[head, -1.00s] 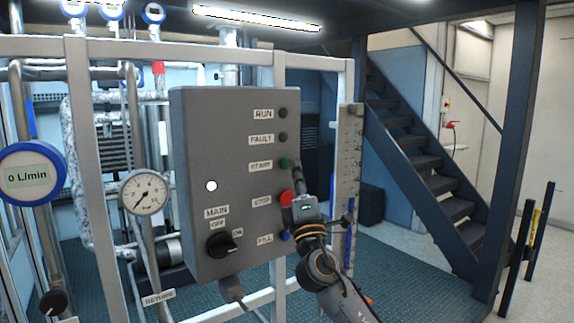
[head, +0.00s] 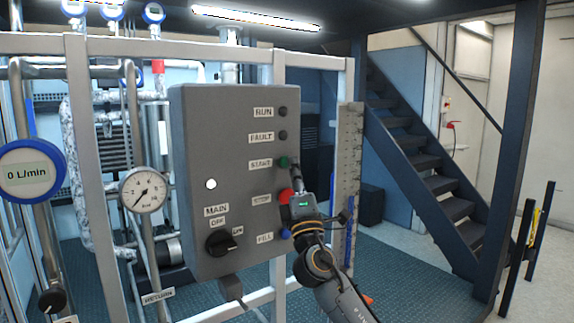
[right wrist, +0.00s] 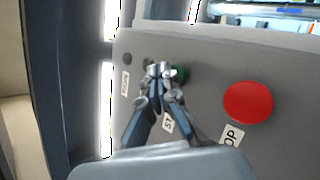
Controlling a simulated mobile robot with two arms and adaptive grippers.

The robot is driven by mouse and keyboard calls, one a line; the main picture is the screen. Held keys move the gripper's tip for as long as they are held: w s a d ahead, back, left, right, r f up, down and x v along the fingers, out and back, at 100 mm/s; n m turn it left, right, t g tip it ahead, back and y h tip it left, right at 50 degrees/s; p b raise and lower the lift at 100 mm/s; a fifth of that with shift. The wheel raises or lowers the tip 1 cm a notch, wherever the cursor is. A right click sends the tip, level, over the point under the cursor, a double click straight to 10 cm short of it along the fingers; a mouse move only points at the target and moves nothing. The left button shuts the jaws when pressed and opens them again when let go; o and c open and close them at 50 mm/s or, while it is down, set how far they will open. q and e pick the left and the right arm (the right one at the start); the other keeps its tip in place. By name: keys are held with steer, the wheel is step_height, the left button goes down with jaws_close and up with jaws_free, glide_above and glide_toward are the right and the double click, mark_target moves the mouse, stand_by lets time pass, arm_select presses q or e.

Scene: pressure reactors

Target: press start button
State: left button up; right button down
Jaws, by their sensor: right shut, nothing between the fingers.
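The green start button (head: 284,162) sits on the right side of the grey control box, beside its START label (head: 260,164). My right gripper (head: 296,168) is shut and empty, its fingertips close to the button at its lower right. In the right wrist view the closed fingertips (right wrist: 160,70) partly cover the green button (right wrist: 179,73), which shows just to their right. I cannot tell whether they touch it. The left gripper is out of view.
The red stop button (head: 285,195) is just below, partly behind my gripper; it is large in the right wrist view (right wrist: 248,102). A blue fill button (head: 285,233) and black main switch (head: 221,242) are lower. RUN (head: 282,111) and FAULT (head: 283,135) lamps are dark.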

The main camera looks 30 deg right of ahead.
steer(key=shift+w+y+b, duration=0.3)
steer(key=shift+w, duration=0.2)
stand_by(0.8)
steer(key=shift+s, duration=0.1)
steer(key=shift+s+p, duration=0.3)
steer(key=shift+s, duration=0.5)
steer(key=s, duration=0.1)
steer(key=s+p, duration=0.1)
steer(key=s, duration=0.3)
steer(key=shift+d, duration=0.25)
steer(key=shift+f, duration=0.1)
stand_by(0.6)
